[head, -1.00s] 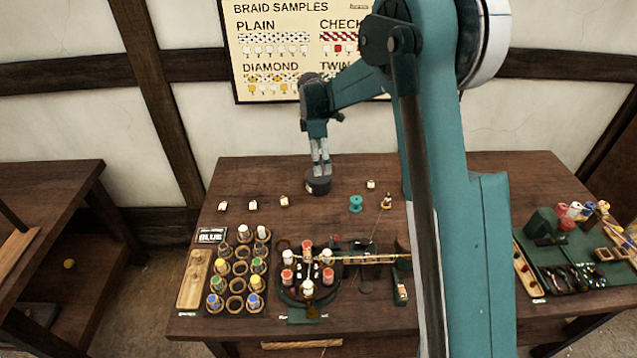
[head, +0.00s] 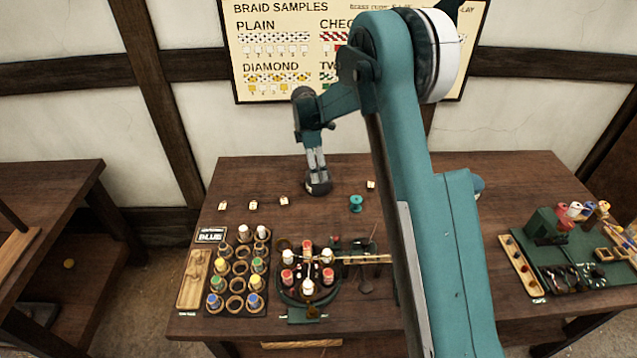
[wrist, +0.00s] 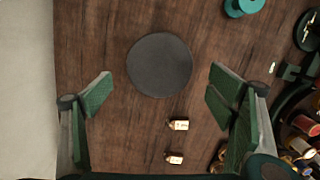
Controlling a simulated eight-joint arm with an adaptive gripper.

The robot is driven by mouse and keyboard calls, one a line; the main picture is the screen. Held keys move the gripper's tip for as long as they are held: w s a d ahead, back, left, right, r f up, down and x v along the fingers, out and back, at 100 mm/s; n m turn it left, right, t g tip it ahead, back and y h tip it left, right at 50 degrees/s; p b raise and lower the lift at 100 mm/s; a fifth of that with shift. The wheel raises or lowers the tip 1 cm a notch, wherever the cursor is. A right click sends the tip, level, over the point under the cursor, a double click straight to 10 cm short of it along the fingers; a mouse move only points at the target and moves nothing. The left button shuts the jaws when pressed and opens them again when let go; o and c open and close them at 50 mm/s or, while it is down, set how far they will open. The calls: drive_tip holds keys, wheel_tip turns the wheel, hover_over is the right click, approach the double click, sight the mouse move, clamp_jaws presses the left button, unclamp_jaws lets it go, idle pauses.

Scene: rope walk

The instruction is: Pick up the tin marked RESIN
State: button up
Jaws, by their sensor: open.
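A dark round tin (head: 318,188) stands toward the back of the bench. In the wrist view it is a dark grey disc (wrist: 160,65), and no lettering can be read on it. My gripper (head: 316,170) points down at the tin, its fingertips close to the top. In the wrist view my open gripper (wrist: 160,84) has one finger on each side of the tin, with bare wood showing between each finger and the disc. I cannot tell whether the fingertips are above or beside its wall.
A teal spool (head: 356,203) stands right of the tin, with small cream tags (head: 284,201) left and nearer. In front are a rack of bobbins (head: 238,275) and a round braiding stand (head: 308,285). A green mat (head: 570,262) with tools lies at right.

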drive_tip(key=shift+d+f, duration=0.15)
drive_tip(key=shift+f, duration=0.7)
drive_tip(key=shift+w+d+f, duration=0.1)
drive_tip(key=shift+d+f, duration=0.1)
drive_tip(key=shift+f, duration=0.65)
drive_tip(key=shift+d+f, duration=0.15)
drive_tip(key=shift+f, duration=0.7)
drive_tip(key=shift+w+d+f, duration=0.1)
drive_tip(key=shift+d+f, duration=0.1)
drive_tip(key=shift+f, duration=0.65)
drive_tip(key=c, duration=1.2)
drive_tip(key=shift+r, duration=0.1)
drive_tip(key=shift+c, duration=0.2)
drive_tip(key=shift+r, duration=4.95)
